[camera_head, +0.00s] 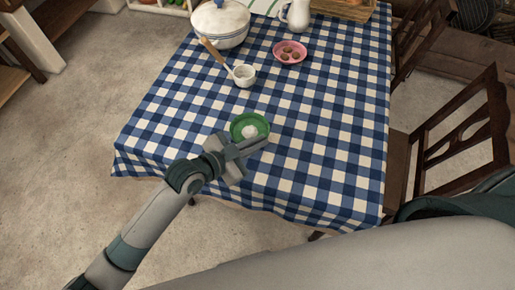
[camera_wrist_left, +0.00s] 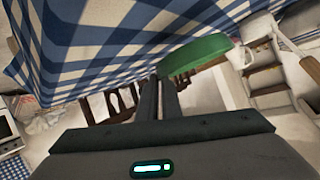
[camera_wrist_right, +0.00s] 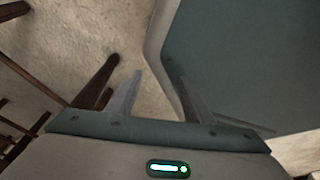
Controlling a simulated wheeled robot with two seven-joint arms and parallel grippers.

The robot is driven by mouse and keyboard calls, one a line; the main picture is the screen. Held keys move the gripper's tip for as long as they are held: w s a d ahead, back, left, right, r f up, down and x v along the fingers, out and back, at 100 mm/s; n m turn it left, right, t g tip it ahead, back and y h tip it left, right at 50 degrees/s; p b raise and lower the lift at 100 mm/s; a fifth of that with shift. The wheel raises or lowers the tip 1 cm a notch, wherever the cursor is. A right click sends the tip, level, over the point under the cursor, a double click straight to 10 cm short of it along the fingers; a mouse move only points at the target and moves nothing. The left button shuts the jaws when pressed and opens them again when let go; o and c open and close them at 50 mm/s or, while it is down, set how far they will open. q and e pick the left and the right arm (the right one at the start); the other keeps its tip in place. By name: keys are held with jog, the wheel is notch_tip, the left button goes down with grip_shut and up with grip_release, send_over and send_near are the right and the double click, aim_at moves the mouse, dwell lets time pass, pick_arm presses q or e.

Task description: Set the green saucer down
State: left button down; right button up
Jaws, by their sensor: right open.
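The green saucer (camera_head: 262,121) is near the front edge of the table in the head view, with a pale round thing (camera_head: 249,131) on it. In the left wrist view the saucer (camera_wrist_left: 195,55) shows as a green rim at the fingertips. My left gripper (camera_head: 254,143) has its fingers close together on the saucer's near edge. It also shows in the left wrist view (camera_wrist_left: 168,82). I cannot tell whether the saucer touches the cloth. My right gripper (camera_wrist_right: 155,85) is open and empty, away from the table, over the floor.
The table has a blue and white checked cloth (camera_head: 310,150). A small white cup (camera_head: 244,79) with a wooden spoon, a pink dish (camera_head: 290,52) holding small brown things, a white pot (camera_head: 220,22) and a white jug (camera_head: 298,14) stand further back. Cloth right of the saucer is clear. Wooden chairs (camera_head: 470,130) stand right.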

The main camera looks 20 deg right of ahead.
aim_at(257, 156)
pick_arm(q)
jog(key=shift+f, duration=0.4)
jog(key=shift+f+p, duration=0.3)
jog(key=shift+f, duration=1.25)
jog(key=c, duration=1.9)
grip_release()
jog(key=shift+c, duration=0.2)
pick_arm(e)
jog(key=shift+s+d+g, duration=0.15)
jog(key=shift+s+d, duration=0.1)
jog(key=shift+s, duration=0.35)
jog(key=shift+s+d+g, duration=0.15)
jog(key=shift+s+d, duration=0.1)
jog(key=shift+s, duration=0.3)
pick_arm(q)
jog(key=shift+s+a, duration=0.1)
